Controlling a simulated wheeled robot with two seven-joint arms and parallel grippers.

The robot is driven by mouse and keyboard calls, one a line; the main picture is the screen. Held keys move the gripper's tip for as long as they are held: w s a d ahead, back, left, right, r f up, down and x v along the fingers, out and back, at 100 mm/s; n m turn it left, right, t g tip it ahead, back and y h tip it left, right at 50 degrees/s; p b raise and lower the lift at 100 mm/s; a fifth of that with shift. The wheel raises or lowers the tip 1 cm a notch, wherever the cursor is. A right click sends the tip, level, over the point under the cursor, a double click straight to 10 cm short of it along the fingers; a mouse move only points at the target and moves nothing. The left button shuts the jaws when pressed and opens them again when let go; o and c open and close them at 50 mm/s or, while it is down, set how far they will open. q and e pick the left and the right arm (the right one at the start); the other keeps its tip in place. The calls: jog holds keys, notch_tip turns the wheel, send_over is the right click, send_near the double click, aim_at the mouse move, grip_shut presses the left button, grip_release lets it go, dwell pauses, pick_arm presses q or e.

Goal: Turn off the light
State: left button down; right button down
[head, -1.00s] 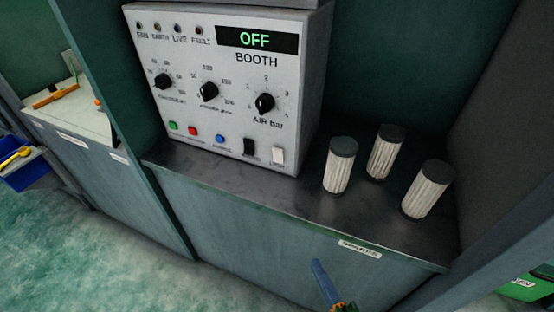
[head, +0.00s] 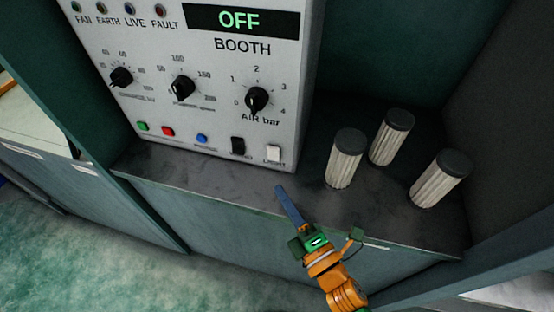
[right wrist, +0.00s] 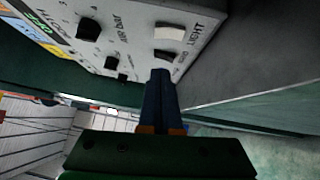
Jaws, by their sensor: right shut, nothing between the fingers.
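The light switch (head: 273,154) is a white rocker labelled LIGHT at the lower right of the booth control panel (head: 215,75). A black rocker switch (head: 238,146) sits just left of it. My right gripper (head: 280,189) is shut and empty, its blue fingers pointing up at the panel from below, a little short of the switch and apart from it. In the right wrist view the shut fingertips (right wrist: 160,73) lie near the black rocker (right wrist: 165,56), with the white light switch (right wrist: 170,32) just beyond. My left gripper is not in view.
Three ribbed cylinders with dark caps, such as the nearest one (head: 346,158), stand on the dark counter (head: 200,179) right of the panel. The panel has knobs, coloured buttons and a display (head: 240,20) reading OFF. The counter's front edge lies below the fingers.

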aim_at(271, 151)
jog(key=x, duration=0.3)
jog(key=p+x, duration=0.1)
jog(key=x, duration=0.1)
jog(key=shift+w+d+r, duration=0.15)
jog(key=shift+w+r, duration=0.1)
jog(key=shift+w+d, duration=0.15)
jog(key=shift+w, duration=0.4)
jog(key=shift+w+d, duration=0.15)
jog(key=shift+w, duration=0.4)
jog(key=shift+w+d, duration=0.25)
jog(key=shift+w, duration=0.15)
jog(key=shift+w+r+p, duration=0.25)
jog(key=shift+r+p, duration=0.05)
jog(key=shift+p, duration=0.15)
jog(key=shift+f, duration=0.1)
